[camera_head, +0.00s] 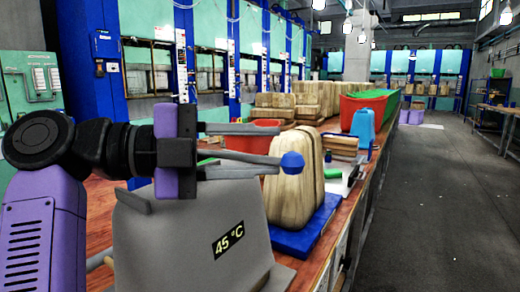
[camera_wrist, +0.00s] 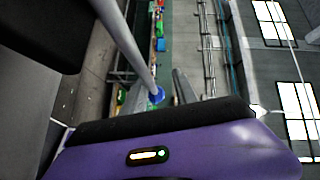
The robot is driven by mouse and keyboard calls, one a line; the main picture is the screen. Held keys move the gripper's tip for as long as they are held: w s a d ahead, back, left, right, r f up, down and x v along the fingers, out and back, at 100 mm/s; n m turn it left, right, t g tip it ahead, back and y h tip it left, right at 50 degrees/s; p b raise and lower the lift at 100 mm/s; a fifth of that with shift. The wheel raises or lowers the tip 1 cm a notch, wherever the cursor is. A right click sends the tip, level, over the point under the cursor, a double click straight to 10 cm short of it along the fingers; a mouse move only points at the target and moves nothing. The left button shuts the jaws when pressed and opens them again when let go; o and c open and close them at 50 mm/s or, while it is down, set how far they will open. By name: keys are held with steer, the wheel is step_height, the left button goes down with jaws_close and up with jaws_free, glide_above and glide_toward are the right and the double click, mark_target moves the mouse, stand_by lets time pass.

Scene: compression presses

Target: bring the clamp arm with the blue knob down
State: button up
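The clamp arm (camera_head: 248,157) is a thin grey bar ending in a round blue knob (camera_head: 292,163), above the grey press housing (camera_head: 180,235) marked 45 °C. It is raised and looks roughly level in the head view. My gripper (camera_head: 280,150) is open, one finger above the bar and one below it in that picture. In the wrist view the bar (camera_wrist: 122,38) comes down from the upper left, and the blue knob (camera_wrist: 157,95) shows between the spread fingers of my gripper (camera_wrist: 160,90). I see no clear contact. The bar's pivot end is hidden behind my gripper.
A wooden bench (camera_head: 98,205) runs under the press. Beside it stand tan blocks (camera_head: 295,185) on a blue tray (camera_head: 312,235), a red bin (camera_head: 245,133) and a blue container (camera_head: 364,127). The floor aisle (camera_head: 435,210) on the right is clear.

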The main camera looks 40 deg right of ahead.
mark_target(200, 153)
steer(key=v, duration=0.7)
steer(key=shift+a+p, duration=0.25)
steer(key=shift+p, duration=0.15)
